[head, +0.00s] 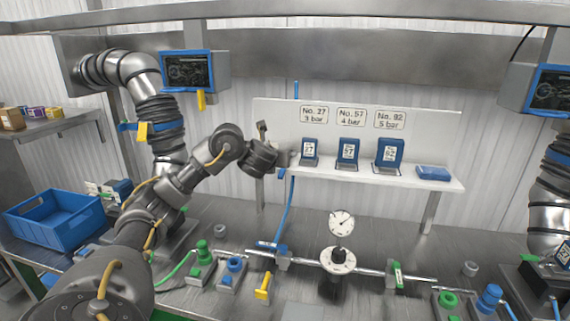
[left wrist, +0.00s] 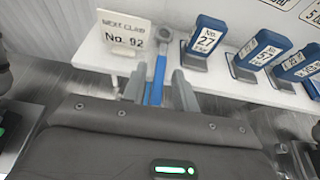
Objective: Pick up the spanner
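The spanner (left wrist: 157,78) has a blue handle and a grey ring head. In the left wrist view it lies at the shelf's front edge, handle towards my gripper. My left gripper (left wrist: 158,92) is open, with one finger on each side of the handle and gaps showing. Whether the fingers reach down level with it is unclear. In the head view my left gripper (head: 284,158) is at the left end of the shelf, and the spanner is largely hidden there. My right gripper is not in view.
The white shelf (head: 400,181) holds blue numbered holders (head: 347,151) and a blue block (head: 433,173). A "No. 92" sign (left wrist: 122,42) stands left of the spanner. Below are a pipe with a gauge (head: 341,223) and valves. A blue crate (head: 55,222) stands at left.

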